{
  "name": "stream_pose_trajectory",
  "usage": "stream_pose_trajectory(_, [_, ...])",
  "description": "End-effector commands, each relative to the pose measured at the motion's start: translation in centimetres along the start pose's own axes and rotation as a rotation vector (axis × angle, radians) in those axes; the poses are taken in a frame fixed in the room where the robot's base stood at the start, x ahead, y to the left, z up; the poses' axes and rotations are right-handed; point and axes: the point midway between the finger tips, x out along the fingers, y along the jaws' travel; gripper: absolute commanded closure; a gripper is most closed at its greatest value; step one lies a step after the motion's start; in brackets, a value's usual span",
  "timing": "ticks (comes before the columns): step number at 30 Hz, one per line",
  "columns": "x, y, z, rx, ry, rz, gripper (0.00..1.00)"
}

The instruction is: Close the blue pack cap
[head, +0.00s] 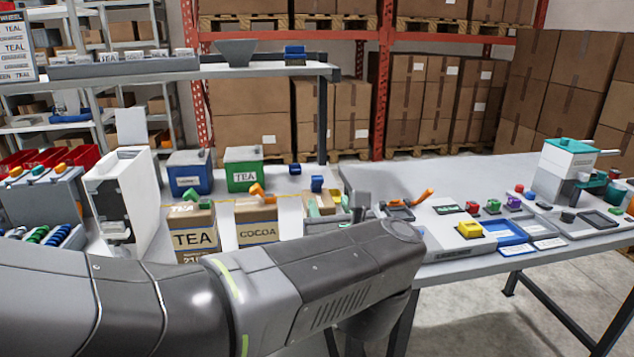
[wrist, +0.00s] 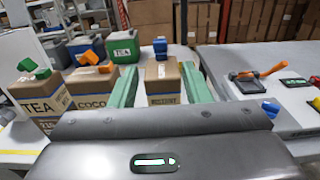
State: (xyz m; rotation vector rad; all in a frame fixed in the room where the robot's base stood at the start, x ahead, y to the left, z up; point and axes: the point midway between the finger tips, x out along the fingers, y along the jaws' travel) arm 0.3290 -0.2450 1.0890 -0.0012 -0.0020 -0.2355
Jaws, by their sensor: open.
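The pack with the blue cap is a brown box (wrist: 163,86) with dark print. Its blue cap (wrist: 160,48) stands up at the back of the top, raised open; in the head view the blue cap (head: 317,183) shows above the pack's pale top. My gripper (wrist: 159,66) is open, its two green-padded fingers apart to the left and right of this pack in the wrist view. I cannot tell whether they touch it. The pack's lower part is hidden by my gripper's body.
A TEA pack (head: 193,236) with a green cap and a COCOA pack (head: 257,229) with an orange cap stand to the left. Blue (head: 189,175) and green (head: 243,172) bins stand behind. An orange-handled device (head: 405,210) is to the right.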

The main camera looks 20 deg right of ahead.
Motion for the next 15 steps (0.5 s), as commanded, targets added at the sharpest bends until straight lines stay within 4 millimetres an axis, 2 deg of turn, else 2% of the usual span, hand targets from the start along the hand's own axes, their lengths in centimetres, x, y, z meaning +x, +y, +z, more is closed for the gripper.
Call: stream_pose_trajectory(15, [7.8, 0.1, -0.1, 0.002, 0.002, 0.006, 0.56])
